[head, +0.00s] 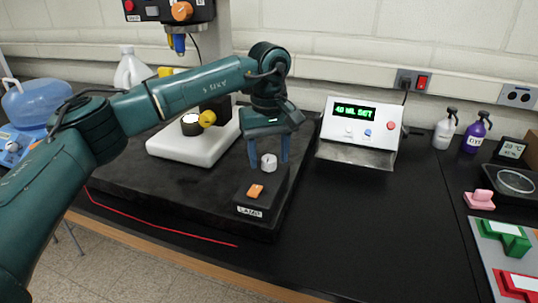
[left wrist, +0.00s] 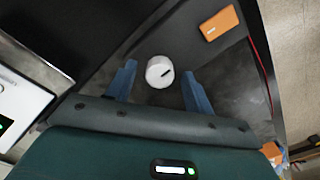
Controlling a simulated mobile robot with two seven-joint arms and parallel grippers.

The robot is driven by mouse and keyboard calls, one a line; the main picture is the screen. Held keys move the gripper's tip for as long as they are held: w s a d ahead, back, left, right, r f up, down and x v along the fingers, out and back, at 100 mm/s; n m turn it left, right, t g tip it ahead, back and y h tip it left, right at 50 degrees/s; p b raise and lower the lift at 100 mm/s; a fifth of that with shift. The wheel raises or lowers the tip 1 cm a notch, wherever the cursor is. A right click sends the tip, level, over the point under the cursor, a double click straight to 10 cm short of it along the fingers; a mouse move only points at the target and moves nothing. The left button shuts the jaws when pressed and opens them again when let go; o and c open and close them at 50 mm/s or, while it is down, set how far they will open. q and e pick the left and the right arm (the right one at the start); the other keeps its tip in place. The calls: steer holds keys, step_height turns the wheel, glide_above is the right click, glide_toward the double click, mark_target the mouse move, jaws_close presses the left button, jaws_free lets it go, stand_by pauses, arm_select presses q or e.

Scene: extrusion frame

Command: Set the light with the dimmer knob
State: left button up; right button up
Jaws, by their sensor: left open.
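The dimmer knob (head: 268,161) is a white round knob with a dark mark, on top of the black lamp box (head: 262,192) labelled LAMP. An orange rocker switch (head: 255,191) sits on the same box in front of the knob. My left gripper (head: 268,158) is open and points down, with a blue finger on each side of the knob. In the left wrist view the knob (left wrist: 160,71) shows between the spread fingers (left wrist: 160,82), with gaps on both sides. The orange switch (left wrist: 219,23) lies beyond it. My right gripper is not in view.
A white device (head: 195,138) with a lit round spot and yellow knob stands left of my gripper on the black board (head: 140,190). A white control box (head: 357,130) with a green display stands to the right. Spray bottles (head: 474,131) stand farther right. The table between is clear.

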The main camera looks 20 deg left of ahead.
mark_target(269, 158)
arm_select(q)
step_height(269, 158, up, 13)
steer(key=shift+f, duration=0.2)
